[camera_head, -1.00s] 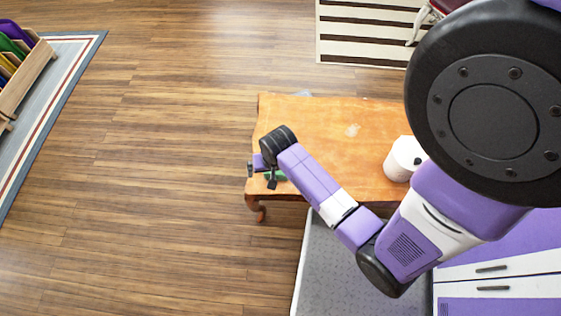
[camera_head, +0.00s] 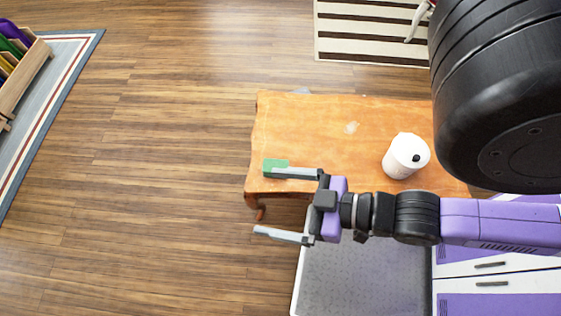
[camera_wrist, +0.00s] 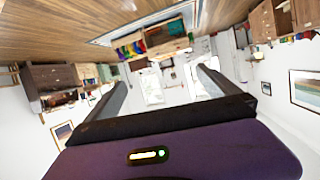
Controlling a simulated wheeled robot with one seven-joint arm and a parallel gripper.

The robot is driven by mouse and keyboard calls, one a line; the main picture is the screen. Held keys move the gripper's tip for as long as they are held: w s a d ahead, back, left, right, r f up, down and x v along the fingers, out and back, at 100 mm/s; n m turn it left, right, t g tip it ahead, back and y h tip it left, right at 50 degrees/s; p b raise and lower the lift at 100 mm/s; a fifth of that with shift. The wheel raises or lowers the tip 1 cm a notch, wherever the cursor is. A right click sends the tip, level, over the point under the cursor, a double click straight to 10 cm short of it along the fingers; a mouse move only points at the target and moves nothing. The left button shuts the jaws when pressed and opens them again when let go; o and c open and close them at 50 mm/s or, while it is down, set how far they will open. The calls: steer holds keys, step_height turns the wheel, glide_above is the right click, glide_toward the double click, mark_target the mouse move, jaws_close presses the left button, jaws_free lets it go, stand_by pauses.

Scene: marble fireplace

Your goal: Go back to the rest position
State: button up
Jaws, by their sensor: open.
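My gripper (camera_head: 264,202) is open and empty in the head view, its two fingers spread wide and pointing left. It is at the front left of the wooden table (camera_head: 310,130), and its upper finger overlaps the table's front edge in the picture. The wrist view also shows the gripper (camera_wrist: 155,80) with both fingers apart and nothing between them. My arm stretches in from the right, nearly level across the picture.
A green block (camera_head: 275,166) lies on the table's front left, partly behind the upper finger. A white roll (camera_head: 406,157) stands at the table's right. A grey speckled surface (camera_head: 365,270) is in front. Open wooden floor (camera_head: 150,180) lies left.

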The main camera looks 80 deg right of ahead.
steer(key=shift+s+a+r+n+t+y, duration=0.1)
steer(key=shift+r+n+t+y, duration=0.05)
steer(key=shift+r, duration=0.45)
steer(key=shift+s+a+r+n+t+y, duration=0.1)
steer(key=shift+s+a+r+t, duration=0.1)
steer(key=shift+r, duration=0.35)
steer(key=shift+s+a+r+n+t+y, duration=0.1)
steer(key=shift+r+n+t+y, duration=0.05)
steer(key=shift+r, duration=0.45)
